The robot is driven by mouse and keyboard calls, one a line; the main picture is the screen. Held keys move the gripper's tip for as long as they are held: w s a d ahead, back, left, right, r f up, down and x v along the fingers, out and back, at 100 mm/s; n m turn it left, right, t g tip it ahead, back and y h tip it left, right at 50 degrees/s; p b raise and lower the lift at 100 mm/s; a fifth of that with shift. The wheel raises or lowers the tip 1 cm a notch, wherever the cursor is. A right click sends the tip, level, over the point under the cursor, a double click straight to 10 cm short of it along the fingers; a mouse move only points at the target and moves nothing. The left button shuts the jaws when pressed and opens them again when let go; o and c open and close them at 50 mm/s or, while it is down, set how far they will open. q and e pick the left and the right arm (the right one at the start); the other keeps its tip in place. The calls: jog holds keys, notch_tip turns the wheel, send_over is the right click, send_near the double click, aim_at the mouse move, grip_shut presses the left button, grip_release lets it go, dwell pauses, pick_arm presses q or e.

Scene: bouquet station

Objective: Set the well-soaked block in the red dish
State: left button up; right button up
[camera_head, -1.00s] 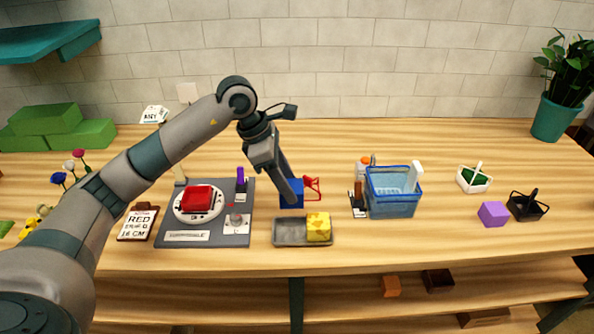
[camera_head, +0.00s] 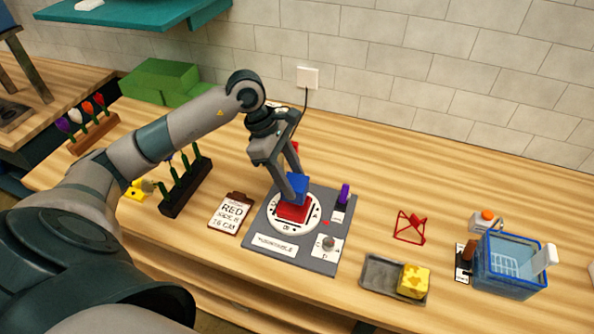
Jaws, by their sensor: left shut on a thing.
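My left gripper (camera_head: 291,184) is shut on a blue block (camera_head: 298,190) and points down over the turntable. The block is right over the red dish (camera_head: 293,212), which sits on the white round plate (camera_head: 278,224) of the grey turntable board (camera_head: 316,266). I cannot tell whether the block touches the dish. The gripper hides part of the block. A yellow block (camera_head: 413,281) with darker patches lies in a grey tray (camera_head: 370,284) at the right. My right gripper is not in view.
A blue water tub (camera_head: 512,264) stands at the far right. A dark flower rack (camera_head: 186,190) is at the left. The back middle of the table is clear.

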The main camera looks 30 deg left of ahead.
pick_arm(q)
jog(key=shift+a, duration=0.25)
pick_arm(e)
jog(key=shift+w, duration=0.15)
pick_arm(q)
jog(key=shift+s+d, duration=0.1)
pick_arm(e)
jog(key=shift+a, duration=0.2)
